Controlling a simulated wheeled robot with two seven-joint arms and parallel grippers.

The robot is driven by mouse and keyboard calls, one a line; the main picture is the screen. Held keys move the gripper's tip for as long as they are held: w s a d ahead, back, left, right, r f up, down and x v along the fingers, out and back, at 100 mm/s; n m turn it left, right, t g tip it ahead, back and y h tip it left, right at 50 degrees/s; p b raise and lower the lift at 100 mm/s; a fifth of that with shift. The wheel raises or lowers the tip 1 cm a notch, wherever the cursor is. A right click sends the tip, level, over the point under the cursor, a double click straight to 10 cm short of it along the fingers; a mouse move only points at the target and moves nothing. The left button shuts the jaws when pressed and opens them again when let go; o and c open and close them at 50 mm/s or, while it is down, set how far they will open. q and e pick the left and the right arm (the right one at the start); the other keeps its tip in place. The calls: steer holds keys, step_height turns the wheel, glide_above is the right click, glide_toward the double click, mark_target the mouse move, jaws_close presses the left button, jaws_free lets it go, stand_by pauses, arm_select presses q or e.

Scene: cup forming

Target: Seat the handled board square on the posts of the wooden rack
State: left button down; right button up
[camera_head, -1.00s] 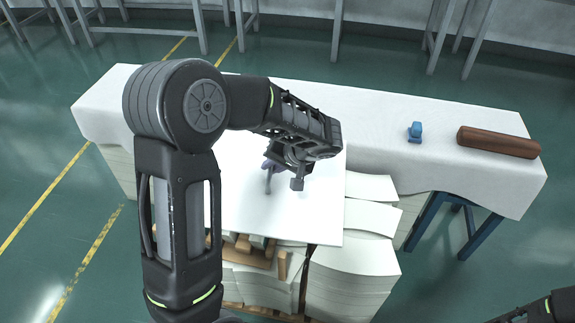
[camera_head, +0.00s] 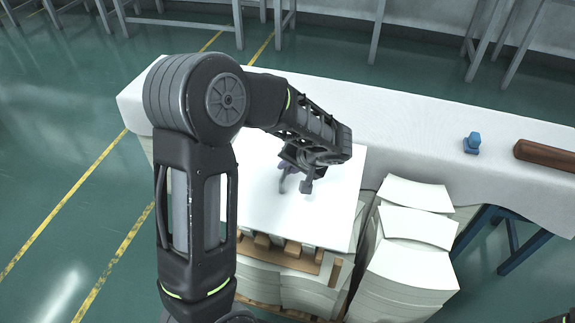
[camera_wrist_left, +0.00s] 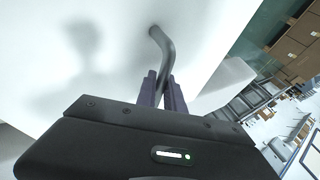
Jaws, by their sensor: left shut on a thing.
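The handled board (camera_head: 335,222) is a flat white square in the middle of the head view, below my left forearm. In the left wrist view the board (camera_wrist_left: 112,45) fills the upper left, and its dark curved handle (camera_wrist_left: 160,45) runs down between the fingers. My left gripper (camera_head: 292,184) is shut on the handle; its purple fingers (camera_wrist_left: 163,92) show in the wrist view. The wooden rack (camera_head: 296,262) shows only as brown blocks and a bar along the board's near edge. The board hides the rest, so I cannot tell whether it touches the posts. My right gripper is out of view.
Stacks of curved white sheets (camera_head: 416,228) stand just right of the board. A white-covered table (camera_head: 405,125) runs behind, with a small blue object (camera_head: 472,143) and a brown roll (camera_head: 545,154) on it. Another pale stack (camera_head: 260,285) lies below the rack.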

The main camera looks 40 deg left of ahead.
mark_target(292, 180)
arm_select(q)
steer(key=shift+f+b, duration=1.4)
steer(key=shift+f, duration=1.8)
steer(key=shift+f+b, duration=0.6)
steer(key=shift+b, duration=0.15)
steer(key=c, duration=1.4)
jaws_free()
steer(key=shift+o, duration=0.2)
steer(key=shift+d, duration=0.1)
steer(key=p+v, duration=0.1)
steer(key=v, duration=0.6)
steer(key=shift+s+d+r, duration=0.1)
steer(key=shift+r, duration=0.3)
